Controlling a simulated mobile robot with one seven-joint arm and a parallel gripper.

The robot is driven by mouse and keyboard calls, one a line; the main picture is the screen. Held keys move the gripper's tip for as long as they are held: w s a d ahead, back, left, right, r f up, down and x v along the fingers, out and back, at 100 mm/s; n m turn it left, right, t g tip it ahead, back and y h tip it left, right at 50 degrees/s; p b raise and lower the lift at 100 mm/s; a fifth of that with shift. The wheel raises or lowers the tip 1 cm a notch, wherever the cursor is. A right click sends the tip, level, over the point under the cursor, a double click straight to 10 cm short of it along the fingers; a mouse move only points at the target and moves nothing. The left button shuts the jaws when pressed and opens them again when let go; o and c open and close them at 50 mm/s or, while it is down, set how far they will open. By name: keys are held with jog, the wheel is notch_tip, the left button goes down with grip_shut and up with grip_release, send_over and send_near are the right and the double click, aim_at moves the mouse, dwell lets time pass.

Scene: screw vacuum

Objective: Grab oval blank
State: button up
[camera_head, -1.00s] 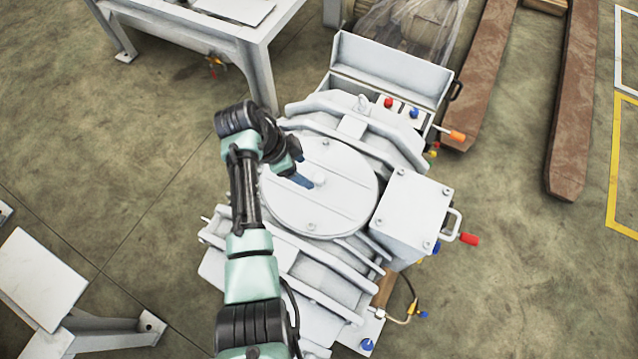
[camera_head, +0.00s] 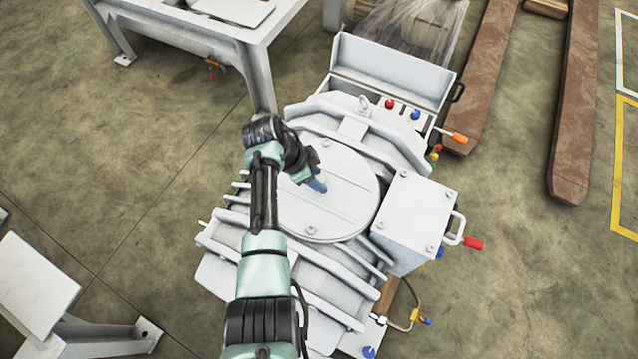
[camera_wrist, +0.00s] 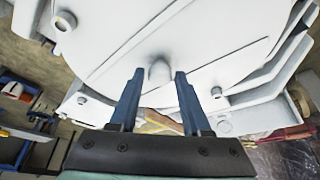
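A white oval plate (camera_head: 345,208), which looks like the oval blank, lies on top of the white machine. It fills the upper part of the wrist view (camera_wrist: 215,45). A short round knob (camera_wrist: 160,72) stands up near its middle. My gripper (camera_head: 318,186) is over the plate, close to the knob. In the wrist view the two blue fingers (camera_wrist: 158,72) are apart, with the knob just ahead of the gap between them. Nothing is held. Contact with the knob cannot be told. In the head view my gripper mostly hides the knob.
A control panel with an open lid (camera_head: 395,70) is behind. Raised ribs (camera_head: 375,130) flank the plate. A white table frame (camera_head: 250,60) stands at upper left.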

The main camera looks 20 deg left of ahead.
grip_shut()
dwell(1.1)
